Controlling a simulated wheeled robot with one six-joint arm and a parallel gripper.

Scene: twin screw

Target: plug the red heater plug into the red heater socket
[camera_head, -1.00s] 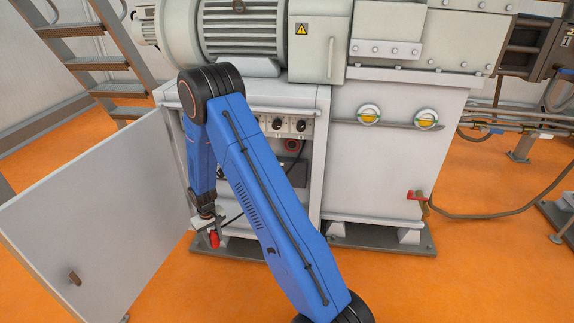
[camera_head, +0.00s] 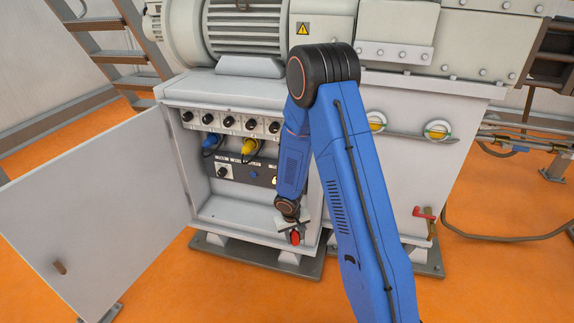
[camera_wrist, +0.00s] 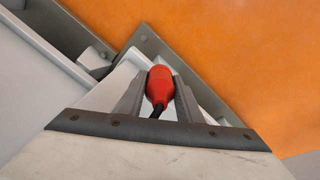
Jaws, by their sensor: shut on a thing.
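The red heater plug (camera_wrist: 160,84) is between the fingers of my gripper (camera_wrist: 160,92) in the wrist view, with its black cable running back toward the wrist. My gripper (camera_head: 290,228) is shut on the plug, which shows as a small red shape (camera_head: 294,238) in the head view. It hangs low in front of the cabinet's lower right edge, apart from the panel. The red heater socket cannot be seen now; my arm covers the right part of the cabinet inside.
The open cabinet (camera_head: 228,204) holds a blue plug (camera_head: 211,141), a yellow plug (camera_head: 249,147) and a row of knobs. Its door (camera_head: 95,205) stands open at left. A red-handled valve (camera_head: 425,213) is at right. Orange floor in front is clear.

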